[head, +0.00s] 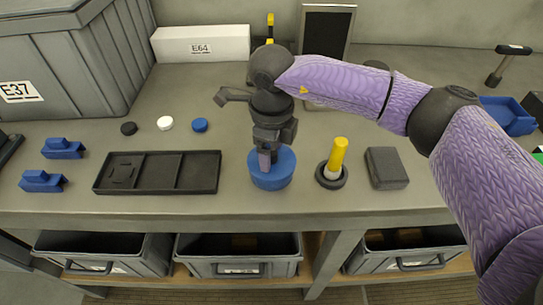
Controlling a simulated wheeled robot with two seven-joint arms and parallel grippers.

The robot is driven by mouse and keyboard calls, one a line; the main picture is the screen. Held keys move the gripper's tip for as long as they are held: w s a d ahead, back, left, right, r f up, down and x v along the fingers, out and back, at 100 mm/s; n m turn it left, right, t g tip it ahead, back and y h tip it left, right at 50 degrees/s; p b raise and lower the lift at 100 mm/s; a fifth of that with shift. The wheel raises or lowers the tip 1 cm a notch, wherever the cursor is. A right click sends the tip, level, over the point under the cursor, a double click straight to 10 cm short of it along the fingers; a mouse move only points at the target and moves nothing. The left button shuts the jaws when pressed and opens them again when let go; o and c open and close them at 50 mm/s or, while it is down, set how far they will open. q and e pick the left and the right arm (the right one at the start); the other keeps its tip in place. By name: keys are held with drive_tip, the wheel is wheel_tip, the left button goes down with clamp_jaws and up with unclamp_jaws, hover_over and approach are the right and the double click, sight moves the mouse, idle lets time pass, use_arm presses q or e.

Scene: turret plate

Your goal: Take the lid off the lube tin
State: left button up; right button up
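A round blue tin (272,178), which I take for the lube tin, stands on the workbench near its front edge, in the middle of the head view. My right gripper (266,160) points straight down at the top of the tin, and its fingertips meet the tin's top in the picture. The fingers cover part of the top, so I cannot tell whether they hold the lid or where lid and tin part. No lid lies apart from the tin. My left gripper is out of view.
A yellow-topped piece in a dark ring (334,167) and a dark grey block (386,168) stand right of the tin. A black compartment tray (200,172) lies left.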

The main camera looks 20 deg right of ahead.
clamp_jaws()
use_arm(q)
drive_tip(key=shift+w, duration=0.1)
